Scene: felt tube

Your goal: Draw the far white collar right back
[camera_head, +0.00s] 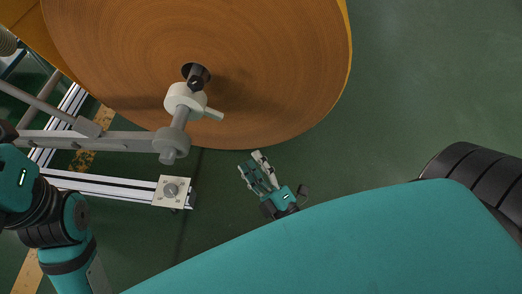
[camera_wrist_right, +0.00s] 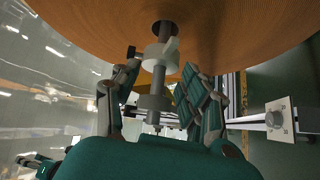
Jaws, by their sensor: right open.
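One white collar (camera_head: 187,101) shows, around the grey shaft (camera_head: 178,128) that comes out of the brown roll's core hole. A short pale handle (camera_head: 214,115) sticks out from it to the right. The collar stands a little off the roll face. In the wrist view the white collar (camera_wrist_right: 158,55) lies between and beyond my fingertips. My right gripper (camera_head: 262,174) is open and empty, below and to the right of the collar in the head view. In the wrist view its fingers (camera_wrist_right: 160,80) appear either side of the shaft, with no contact visible.
The large brown roll (camera_head: 270,70) fills the top. A grey support arm (camera_head: 110,139) reaches the shaft's lower end from the left. A rail frame (camera_head: 100,187) with a square knobbed plate (camera_head: 172,191) lies below it. Green floor is clear at right.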

